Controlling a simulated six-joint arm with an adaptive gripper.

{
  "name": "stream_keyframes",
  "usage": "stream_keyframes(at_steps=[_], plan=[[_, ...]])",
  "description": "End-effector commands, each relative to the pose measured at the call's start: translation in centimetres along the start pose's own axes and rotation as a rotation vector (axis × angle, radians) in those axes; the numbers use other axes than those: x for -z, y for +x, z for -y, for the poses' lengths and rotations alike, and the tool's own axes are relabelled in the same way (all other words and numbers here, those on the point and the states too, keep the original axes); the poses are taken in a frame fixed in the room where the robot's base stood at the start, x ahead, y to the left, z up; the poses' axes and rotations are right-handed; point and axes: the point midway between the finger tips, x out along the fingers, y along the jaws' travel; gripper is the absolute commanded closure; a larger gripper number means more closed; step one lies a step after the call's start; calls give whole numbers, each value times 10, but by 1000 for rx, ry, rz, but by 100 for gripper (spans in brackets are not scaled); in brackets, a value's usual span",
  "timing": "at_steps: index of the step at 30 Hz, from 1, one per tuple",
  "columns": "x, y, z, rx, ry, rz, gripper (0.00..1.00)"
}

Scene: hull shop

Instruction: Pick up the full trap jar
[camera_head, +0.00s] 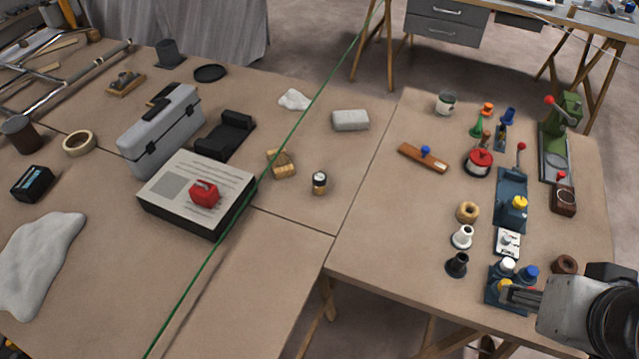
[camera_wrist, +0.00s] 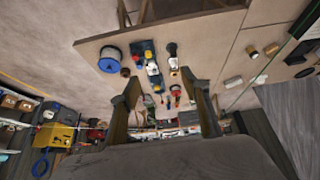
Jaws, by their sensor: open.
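I cannot tell for sure which thing is the full trap jar. One candidate is a small jar (camera_head: 320,182) with a dark top and a pale label, upright on the bench at the middle. Another is a round pot with a red lid (camera_head: 479,162) on the right-hand table. My gripper (camera_head: 510,293) is at the right table's front edge, beside a blue holder (camera_head: 493,291) with white, blue and yellow caps. In the wrist view my gripper (camera_wrist: 165,88) has its two fingers wide apart with nothing held between them. Both jar candidates are apart from it.
A green line (camera_head: 290,135) crosses the left bench. The right table's left front area is clear.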

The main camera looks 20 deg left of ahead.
Motion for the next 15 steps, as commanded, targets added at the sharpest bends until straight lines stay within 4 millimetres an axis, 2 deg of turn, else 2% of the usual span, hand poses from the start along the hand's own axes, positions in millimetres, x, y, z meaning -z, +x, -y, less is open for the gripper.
stream_keyframes(at_steps=[15], plan=[[86, 59, 36, 50, -104, -111, 54]])
